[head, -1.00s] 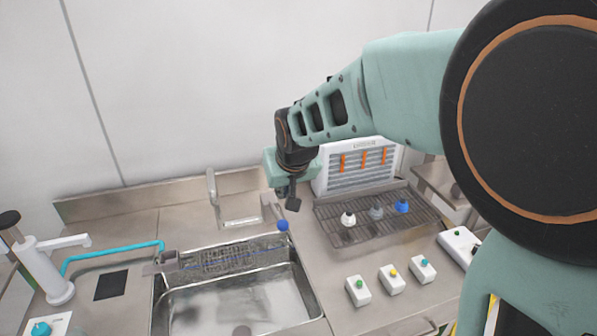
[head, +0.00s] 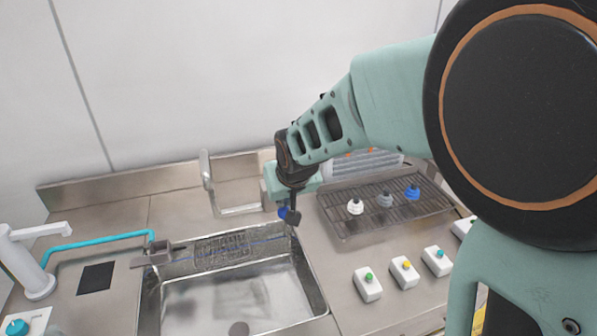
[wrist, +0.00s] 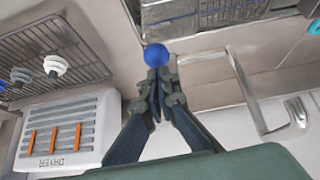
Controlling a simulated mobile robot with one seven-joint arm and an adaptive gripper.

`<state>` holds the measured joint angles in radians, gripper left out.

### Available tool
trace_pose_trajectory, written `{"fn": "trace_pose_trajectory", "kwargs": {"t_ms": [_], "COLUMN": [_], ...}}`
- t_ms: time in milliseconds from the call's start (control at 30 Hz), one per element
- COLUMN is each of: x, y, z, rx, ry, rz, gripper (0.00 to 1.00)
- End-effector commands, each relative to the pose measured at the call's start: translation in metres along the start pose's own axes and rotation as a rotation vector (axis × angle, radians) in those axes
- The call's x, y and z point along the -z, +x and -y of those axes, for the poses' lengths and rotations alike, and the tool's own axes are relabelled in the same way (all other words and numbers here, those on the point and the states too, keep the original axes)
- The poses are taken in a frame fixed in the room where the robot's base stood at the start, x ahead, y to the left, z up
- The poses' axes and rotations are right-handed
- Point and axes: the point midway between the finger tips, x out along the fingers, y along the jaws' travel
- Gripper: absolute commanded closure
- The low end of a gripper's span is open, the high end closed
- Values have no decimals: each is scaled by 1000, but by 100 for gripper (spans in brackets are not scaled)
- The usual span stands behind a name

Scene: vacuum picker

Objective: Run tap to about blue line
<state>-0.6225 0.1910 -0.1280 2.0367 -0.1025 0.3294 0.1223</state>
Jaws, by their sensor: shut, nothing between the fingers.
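The steel sink (head: 318,292) has a thin blue line (head: 262,241) along its back inner wall. A round blue knob (head: 287,213) stands at the sink's back right corner, partly covered by my gripper. My gripper (head: 292,222) is shut and empty right at this knob. In the wrist view the closed fingertips (wrist: 158,75) meet the edge of the blue knob (wrist: 160,60); I cannot tell whether they touch. A bent steel tube (head: 207,180) rises behind the sink. The sink floor and drain (head: 238,328) show; I cannot make out a water level.
A wire rack (head: 340,228) with three knobbed pieces stands at the right, in front of a dryer (wrist: 68,130). Several white button boxes (head: 367,284) line the counter right of the sink. A white dispenser (head: 36,280) and cyan hose (head: 100,239) are at the left.

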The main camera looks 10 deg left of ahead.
Motion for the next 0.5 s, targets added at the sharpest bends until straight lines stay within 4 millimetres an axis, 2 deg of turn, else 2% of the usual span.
{"fn": "trace_pose_trajectory", "kwargs": {"t_ms": [267,500], "x": [-2,-18], "y": [2,18], "z": [0,1], "rx": [0,0], "ry": [0,0], "rz": [0,0], "gripper": [100,100]}}
